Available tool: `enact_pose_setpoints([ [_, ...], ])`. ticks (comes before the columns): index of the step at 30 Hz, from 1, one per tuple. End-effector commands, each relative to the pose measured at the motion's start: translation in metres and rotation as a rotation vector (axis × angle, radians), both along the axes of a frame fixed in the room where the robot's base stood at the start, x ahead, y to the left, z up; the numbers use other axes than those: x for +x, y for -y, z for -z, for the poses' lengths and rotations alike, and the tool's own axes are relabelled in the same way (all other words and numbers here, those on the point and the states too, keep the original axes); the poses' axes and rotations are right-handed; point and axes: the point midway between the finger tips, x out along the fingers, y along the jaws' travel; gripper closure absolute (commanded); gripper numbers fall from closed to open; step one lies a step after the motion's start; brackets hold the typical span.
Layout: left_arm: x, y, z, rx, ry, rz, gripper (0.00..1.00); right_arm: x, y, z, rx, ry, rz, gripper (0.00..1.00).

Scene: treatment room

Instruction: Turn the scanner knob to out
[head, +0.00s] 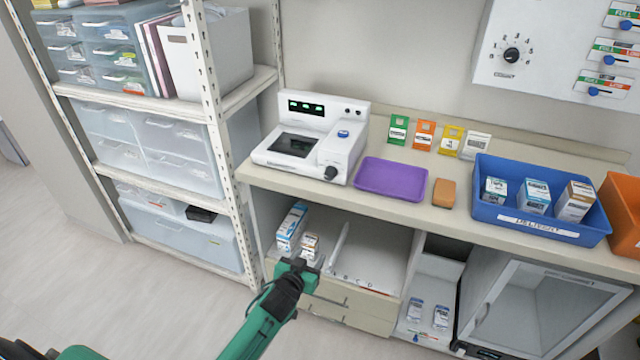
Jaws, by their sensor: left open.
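The scanner (347,152) is a white machine with a dark display and green digits, standing at the left end of the counter. Its black knob (331,172) is on the front face at the lower right; its setting is too small to read. A blue button (343,134) is on its top. My left gripper (303,263) is open, below and in front of the counter edge, near the lower shelf and apart from the knob. My right gripper is not in view.
A purple tray (391,179), a brown block (444,192) and a blue bin (541,227) with several boxes sit right of the scanner. A metal shelf rack (228,165) stands close on the left. Boxes (291,227) stand on the lower shelf behind my gripper.

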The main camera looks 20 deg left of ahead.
Motion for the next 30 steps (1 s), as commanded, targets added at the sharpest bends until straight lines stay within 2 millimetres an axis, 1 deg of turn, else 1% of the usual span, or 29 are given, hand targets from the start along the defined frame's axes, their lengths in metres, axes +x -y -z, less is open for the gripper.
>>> enact_pose_setpoints([
  [1, 0.009, 0.001, -0.037, -0.01, 0.072, -0.001, 0.48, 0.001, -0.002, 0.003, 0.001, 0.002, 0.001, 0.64],
  [3, 0.016, 0.002, -0.082, -0.024, 0.152, -0.004, 0.48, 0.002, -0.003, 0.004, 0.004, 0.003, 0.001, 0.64],
  [6, 0.019, 0.003, -0.125, -0.04, 0.231, -0.006, 0.48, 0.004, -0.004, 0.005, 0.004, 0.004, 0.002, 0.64],
  [9, 0.02, 0.003, -0.148, -0.048, 0.272, -0.007, 0.48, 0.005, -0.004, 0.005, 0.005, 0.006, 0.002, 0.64],
  [11, 0.021, 0.003, -0.153, -0.05, 0.28, -0.007, 0.48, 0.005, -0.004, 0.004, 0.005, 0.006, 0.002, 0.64],
  [13, 0.025, 0.004, -0.155, -0.051, 0.282, -0.007, 0.48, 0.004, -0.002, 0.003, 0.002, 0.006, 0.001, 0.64],
  [17, 0.041, 0.004, -0.155, -0.051, 0.281, -0.007, 0.48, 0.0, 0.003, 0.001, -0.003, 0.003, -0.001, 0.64],
  [24, 0.084, 0.006, -0.155, -0.052, 0.281, -0.007, 0.48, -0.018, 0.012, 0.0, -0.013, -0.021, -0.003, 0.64],
  [30, 0.119, 0.007, -0.154, -0.051, 0.279, -0.008, 0.48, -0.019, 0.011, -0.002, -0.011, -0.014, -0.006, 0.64],
])
